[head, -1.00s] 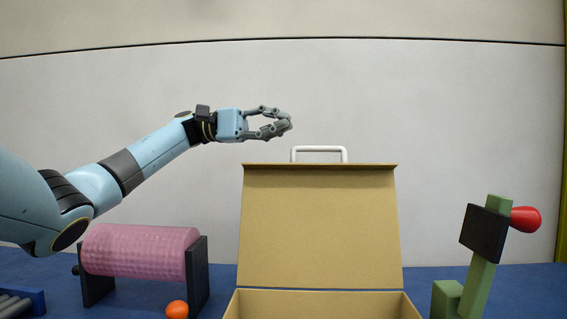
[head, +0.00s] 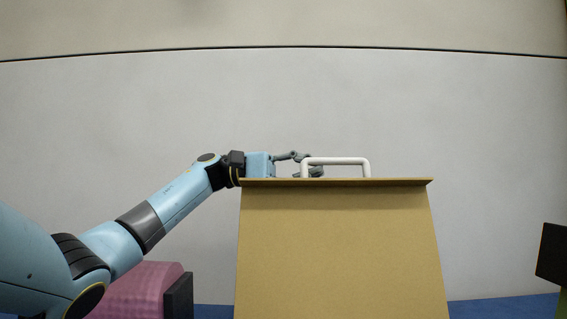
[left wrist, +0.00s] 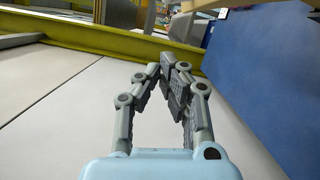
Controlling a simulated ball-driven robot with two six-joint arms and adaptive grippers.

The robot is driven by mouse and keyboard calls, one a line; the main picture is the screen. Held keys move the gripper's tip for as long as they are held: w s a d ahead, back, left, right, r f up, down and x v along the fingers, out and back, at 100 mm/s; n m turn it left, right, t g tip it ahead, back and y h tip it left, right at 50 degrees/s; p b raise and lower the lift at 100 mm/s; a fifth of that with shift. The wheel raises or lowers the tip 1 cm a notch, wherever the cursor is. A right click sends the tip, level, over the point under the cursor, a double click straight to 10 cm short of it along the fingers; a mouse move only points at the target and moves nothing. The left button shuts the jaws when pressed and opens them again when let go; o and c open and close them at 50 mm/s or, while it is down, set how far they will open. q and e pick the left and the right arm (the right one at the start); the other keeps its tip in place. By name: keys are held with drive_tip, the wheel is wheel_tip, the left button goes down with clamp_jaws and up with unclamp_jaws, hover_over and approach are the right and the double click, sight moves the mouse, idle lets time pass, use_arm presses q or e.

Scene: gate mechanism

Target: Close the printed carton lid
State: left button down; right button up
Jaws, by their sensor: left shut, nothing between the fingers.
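The brown carton lid (head: 338,250) stands open and upright in the head view, filling the lower middle. A white handle (head: 336,161) sticks up from behind its top edge. The carton's box body is below the picture. My left gripper (head: 316,170) is behind the lid's top edge at the handle's left end, partly hidden by the lid. Whether it touches the lid or handle I cannot tell. In the left wrist view its fingers (left wrist: 172,78) come together with nothing between them. My right gripper is out of view.
A pink roller (head: 135,290) with a dark side support (head: 179,297) stands at lower left. A dark block (head: 552,253) is at the right edge. The pale wall (head: 480,150) is behind. A blue surface (left wrist: 255,85) and a yellow beam (left wrist: 95,38) show in the left wrist view.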

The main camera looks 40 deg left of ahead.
sight(317, 163)
use_arm(q)
drive_tip(key=shift+s+d+r+p, duration=0.2)
drive_tip(key=shift+s+d+p, duration=0.1)
drive_tip(key=shift+s+d, duration=0.35)
drive_tip(key=shift+s+d+r+p, duration=0.2)
drive_tip(key=shift+s+d+p, duration=0.1)
drive_tip(key=shift+s+d, duration=0.45)
drive_tip(key=shift+d, duration=0.2)
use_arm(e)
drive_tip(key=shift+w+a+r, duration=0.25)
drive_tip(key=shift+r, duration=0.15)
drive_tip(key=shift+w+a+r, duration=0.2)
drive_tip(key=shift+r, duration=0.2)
use_arm(q)
drive_tip(key=shift+s, duration=0.1)
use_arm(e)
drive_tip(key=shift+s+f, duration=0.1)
